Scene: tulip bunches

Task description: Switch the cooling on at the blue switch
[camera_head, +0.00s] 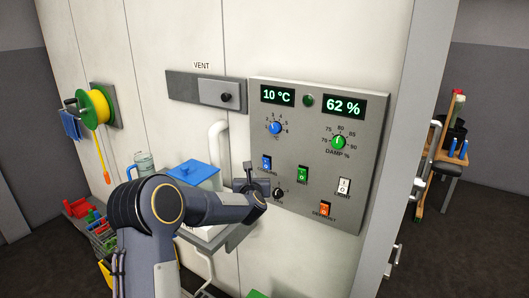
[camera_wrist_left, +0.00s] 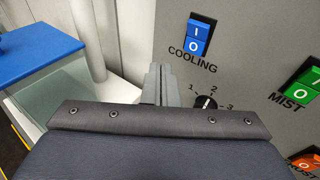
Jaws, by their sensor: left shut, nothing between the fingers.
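The blue cooling switch (camera_head: 266,162) is a rocker on the grey control panel (camera_head: 335,165), with the word COOLING below it. In the left wrist view the switch (camera_wrist_left: 199,37) shows I on its upper half and O on its lower half; I cannot tell which half is pressed in. My left gripper (camera_head: 249,168) is shut and empty, close to the panel's left edge, just left of the switch and apart from it. In the left wrist view its fingers (camera_wrist_left: 158,82) point toward the panel, below and left of the switch. My right gripper is not in view.
Green mist (camera_head: 302,174), white light (camera_head: 344,186) and orange (camera_head: 325,209) switches share the panel, with a black knob (camera_head: 279,193) below the blue switch. Displays read 10 °C and 62 %. A blue-lidded box (camera_head: 194,172) stands on a shelf at the left.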

